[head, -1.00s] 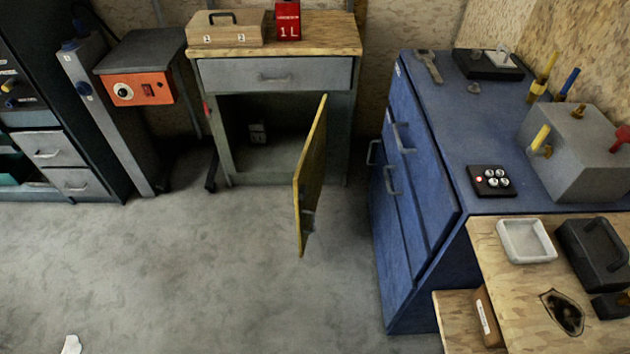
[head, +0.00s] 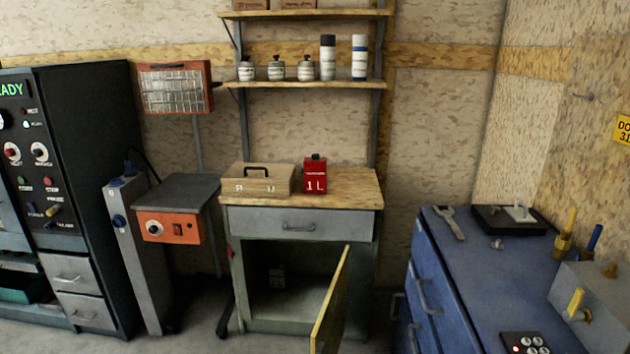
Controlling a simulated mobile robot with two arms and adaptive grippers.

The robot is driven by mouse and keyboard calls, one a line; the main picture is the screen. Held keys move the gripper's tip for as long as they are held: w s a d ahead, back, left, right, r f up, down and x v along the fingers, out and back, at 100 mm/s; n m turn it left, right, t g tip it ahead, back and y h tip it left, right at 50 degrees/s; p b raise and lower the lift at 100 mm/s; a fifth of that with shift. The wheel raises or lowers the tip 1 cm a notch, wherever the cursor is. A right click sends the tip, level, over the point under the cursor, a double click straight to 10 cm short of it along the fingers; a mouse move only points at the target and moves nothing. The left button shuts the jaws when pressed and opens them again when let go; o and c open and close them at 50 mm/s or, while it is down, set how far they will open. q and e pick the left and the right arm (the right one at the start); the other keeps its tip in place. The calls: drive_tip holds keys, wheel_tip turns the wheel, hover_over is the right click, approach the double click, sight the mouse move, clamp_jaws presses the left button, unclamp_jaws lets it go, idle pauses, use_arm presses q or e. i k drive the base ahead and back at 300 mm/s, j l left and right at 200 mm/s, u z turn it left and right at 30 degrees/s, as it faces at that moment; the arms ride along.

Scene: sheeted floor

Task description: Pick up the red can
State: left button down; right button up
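The red can (head: 315,175) is a small upright red container with a dark cap and "1 L" in white on its front. It stands on the wooden top of the grey cabinet (head: 352,190), right of a wooden box with a black handle (head: 257,180). The two are close, with a narrow gap between them. Neither of my grippers is in the head view.
The cabinet's yellow door (head: 330,305) hangs open toward me. An orange and grey unit (head: 170,225) stands left of it. A blue workbench (head: 480,270) is at the right. Shelves (head: 300,85) with jars and bottles hang above the can.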

sight(314, 171)
drive_tip(key=i+j, duration=0.1)
drive_tip(key=i, duration=0.15)
drive_tip(key=i+j+z, duration=0.25)
drive_tip(key=i+z, duration=0.2)
drive_tip(key=i+j+z, duration=0.4)
